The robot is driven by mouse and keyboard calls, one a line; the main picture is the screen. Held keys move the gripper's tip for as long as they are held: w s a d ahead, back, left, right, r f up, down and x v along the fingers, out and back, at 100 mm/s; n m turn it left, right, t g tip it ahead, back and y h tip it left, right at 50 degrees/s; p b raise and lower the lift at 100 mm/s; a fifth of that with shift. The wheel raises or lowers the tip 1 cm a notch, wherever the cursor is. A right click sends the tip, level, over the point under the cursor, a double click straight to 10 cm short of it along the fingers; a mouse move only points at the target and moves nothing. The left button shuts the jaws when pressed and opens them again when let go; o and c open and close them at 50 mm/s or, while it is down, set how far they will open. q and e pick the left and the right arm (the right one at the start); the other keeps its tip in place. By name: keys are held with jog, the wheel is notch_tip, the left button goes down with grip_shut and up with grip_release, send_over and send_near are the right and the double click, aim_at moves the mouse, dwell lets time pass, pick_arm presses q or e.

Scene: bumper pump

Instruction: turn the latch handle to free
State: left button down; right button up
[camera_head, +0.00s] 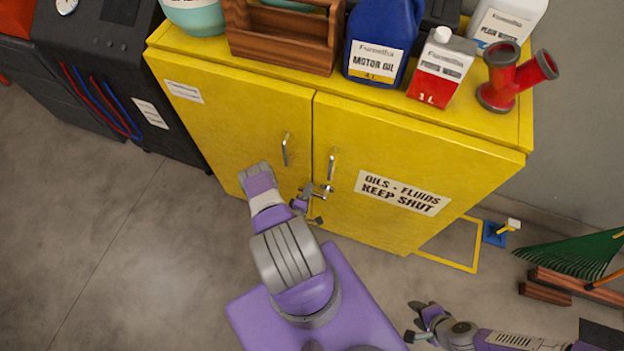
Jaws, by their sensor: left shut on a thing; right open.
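The metal latch (325,189) sits across the meeting line of the two doors of the yellow cabinet (235,115), below the two door pulls. My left gripper (311,200) is at the latch, shut on its handle. My own forearm and the gripper partly hide the handle, so its exact angle is hard to tell. Both cabinet doors look closed. My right gripper (417,320) is open and empty, low over the floor at the bottom right, well away from the cabinet.
Bottles, a wooden crate (285,38) and a red pipe fitting (515,78) stand on the cabinet top. A dark machine with red and blue hoses (100,105) is at the left. A green rake head (575,255) is at the right. The floor at left is clear.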

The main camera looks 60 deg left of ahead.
pick_arm(q)
jog(key=c, duration=1.1)
grip_release()
jog(key=shift+r, duration=0.1)
jog(key=shift+c, duration=0.2)
jog(key=shift+s, duration=0.15)
jog(key=v, duration=0.7)
jog(key=shift+s+p, duration=0.15)
jog(key=shift+p, duration=0.15)
jog(key=shift+d, duration=0.1)
